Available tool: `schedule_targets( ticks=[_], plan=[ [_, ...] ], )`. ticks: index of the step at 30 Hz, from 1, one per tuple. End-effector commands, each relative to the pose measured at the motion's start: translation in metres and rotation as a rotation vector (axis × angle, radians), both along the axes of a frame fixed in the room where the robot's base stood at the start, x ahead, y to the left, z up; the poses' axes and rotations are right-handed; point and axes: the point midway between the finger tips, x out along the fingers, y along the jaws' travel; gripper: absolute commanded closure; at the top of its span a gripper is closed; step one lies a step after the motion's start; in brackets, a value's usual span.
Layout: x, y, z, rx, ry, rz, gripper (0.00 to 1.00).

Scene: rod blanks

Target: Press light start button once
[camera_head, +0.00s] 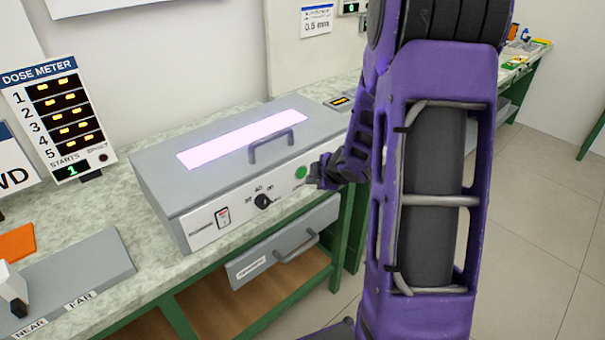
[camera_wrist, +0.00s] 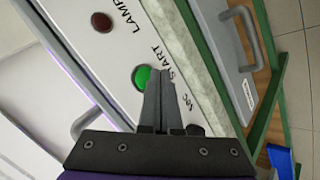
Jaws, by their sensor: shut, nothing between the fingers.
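The green start button (camera_head: 301,172) is on the front panel of a grey exposure box (camera_head: 200,185). In the wrist view the green button (camera_wrist: 141,77) is beside the word START. My gripper (camera_head: 318,176) is at the panel just right of the button in the head view. In the wrist view my closed fingertips (camera_wrist: 160,72) overlap the button's edge in the picture. Nothing is between them. I cannot tell whether they touch the button. The box's top window (camera_head: 243,138) glows pinkish white. The dose meter (camera_head: 60,115) shows 1 under STARTS.
A dark red round lamp (camera_wrist: 101,22) sits near the button. The panel also has a black knob (camera_head: 262,201) and a rocker switch (camera_head: 223,217). A grey drawer (camera_head: 260,262) sticks out below. Open floor (camera_head: 540,200) lies at the right.

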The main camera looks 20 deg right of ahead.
Motion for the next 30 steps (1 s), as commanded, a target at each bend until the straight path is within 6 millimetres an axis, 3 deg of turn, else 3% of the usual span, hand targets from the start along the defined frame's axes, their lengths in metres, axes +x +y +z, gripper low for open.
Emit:
schedule_targets(
  ticks=[8,21,30],
  plan=[
    [-0.002,-0.001,0.0,-0.001,0.0,-0.001,1.0],
    [-0.041,-0.015,0.0,0.0,0.001,-0.001,1.0],
    [-0.047,-0.017,0.0,0.0,0.0,0.0,1.0]
  ],
)
